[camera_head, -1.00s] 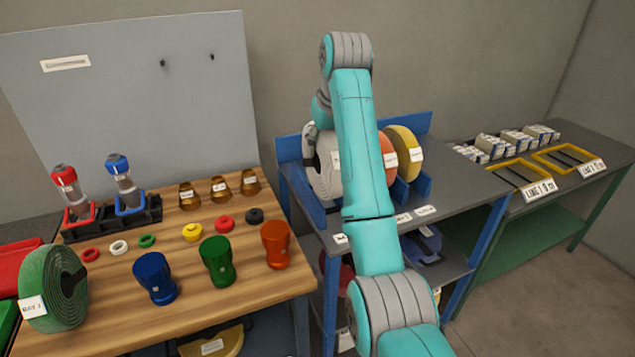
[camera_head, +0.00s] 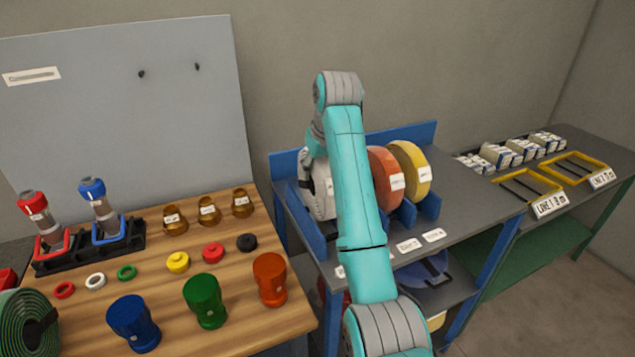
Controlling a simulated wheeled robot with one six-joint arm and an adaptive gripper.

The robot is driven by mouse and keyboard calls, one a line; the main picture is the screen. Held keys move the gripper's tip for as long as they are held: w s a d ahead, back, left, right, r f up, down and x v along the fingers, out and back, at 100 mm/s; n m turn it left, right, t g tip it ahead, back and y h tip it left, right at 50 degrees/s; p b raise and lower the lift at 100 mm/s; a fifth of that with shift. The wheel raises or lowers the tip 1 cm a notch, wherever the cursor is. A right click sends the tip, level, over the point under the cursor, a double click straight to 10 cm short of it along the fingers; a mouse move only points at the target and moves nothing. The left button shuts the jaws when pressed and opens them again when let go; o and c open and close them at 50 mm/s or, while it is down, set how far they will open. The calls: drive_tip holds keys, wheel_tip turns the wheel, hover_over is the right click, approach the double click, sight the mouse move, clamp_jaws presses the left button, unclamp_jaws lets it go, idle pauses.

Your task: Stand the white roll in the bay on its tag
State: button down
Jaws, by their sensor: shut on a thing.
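The white roll (camera_head: 321,192) is upright at the left end of the blue rack (camera_head: 311,225), beside the orange roll (camera_head: 386,178) and the yellow roll (camera_head: 416,165). My arm hides much of its right side. My gripper (camera_head: 306,168) is at the roll's upper left, mostly hidden behind my arm, and is shut on the white roll. Whether the roll's bottom touches the rack floor cannot be told. A small white tag (camera_head: 340,271) is on the shelf's front edge below the white roll; its writing is unreadable.
The wooden bench (camera_head: 235,325) at left holds several coloured cups, rings and two bottles in a black holder (camera_head: 90,248). A green roll (camera_head: 28,325) is at its left end. A table with yellow frames (camera_head: 524,195) and small boxes stands at right.

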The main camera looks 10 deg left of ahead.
drive_tip(key=shift+f, duration=1.85)
drive_tip(key=c, duration=0.5)
unclamp_jaws()
drive_tip(key=shift+f, duration=0.1)
